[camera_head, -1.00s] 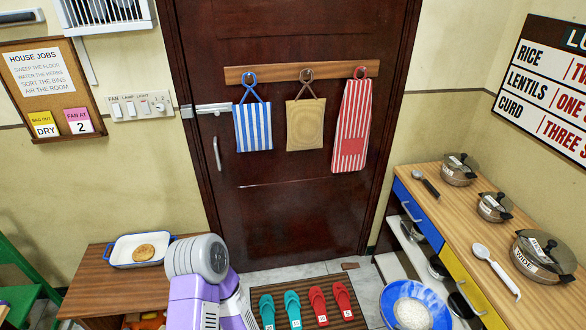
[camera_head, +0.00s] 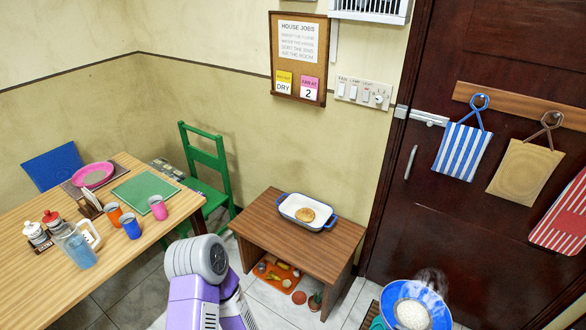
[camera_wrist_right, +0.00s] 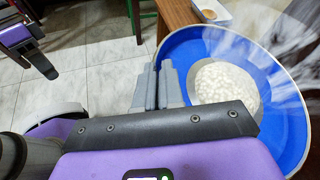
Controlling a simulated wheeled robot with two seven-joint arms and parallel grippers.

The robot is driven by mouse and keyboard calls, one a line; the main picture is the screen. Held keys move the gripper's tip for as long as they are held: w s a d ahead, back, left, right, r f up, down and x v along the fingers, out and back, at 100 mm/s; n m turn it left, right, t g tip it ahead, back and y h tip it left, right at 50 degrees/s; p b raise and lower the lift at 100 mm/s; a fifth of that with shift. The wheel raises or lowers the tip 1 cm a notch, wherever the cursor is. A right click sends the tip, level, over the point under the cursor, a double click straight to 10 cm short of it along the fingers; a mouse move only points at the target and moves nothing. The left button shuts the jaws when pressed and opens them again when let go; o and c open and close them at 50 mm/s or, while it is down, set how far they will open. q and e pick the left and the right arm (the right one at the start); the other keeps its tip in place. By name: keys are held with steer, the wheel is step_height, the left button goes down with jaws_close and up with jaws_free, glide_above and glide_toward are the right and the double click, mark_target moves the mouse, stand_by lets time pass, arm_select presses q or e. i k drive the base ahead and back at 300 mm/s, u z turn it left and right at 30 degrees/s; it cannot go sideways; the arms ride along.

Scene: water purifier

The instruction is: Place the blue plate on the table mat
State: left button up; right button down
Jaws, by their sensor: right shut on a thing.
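The blue plate (camera_head: 414,305), with white rim and a mound of steaming rice, is at the bottom right of the head view. In the right wrist view my right gripper (camera_wrist_right: 158,88) is shut on the rim of this plate (camera_wrist_right: 283,120) and holds it in the air. A green table mat (camera_head: 145,190) lies bare on the wooden dining table (camera_head: 150,250) at the left. A darker mat (camera_head: 74,192) lies beside it under a pink plate (camera_head: 93,174). My left gripper (camera_wrist_right: 30,50) shows at the left edge of the right wrist view; its jaws are unclear.
Tumblers (camera_head: 131,225), a jug (camera_head: 77,245) and shakers (camera_head: 37,235) stand on the table. A green chair (camera_head: 207,165) and a blue chair (camera_head: 52,166) stand by it. A low wooden table (camera_head: 262,222) with a tray (camera_head: 306,212) stands between dining table and door.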

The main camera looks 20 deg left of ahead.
mark_target(150, 186)
steer(key=u, duration=0.7)
steer(key=i, duration=1.35)
steer(key=u, duration=1.15)
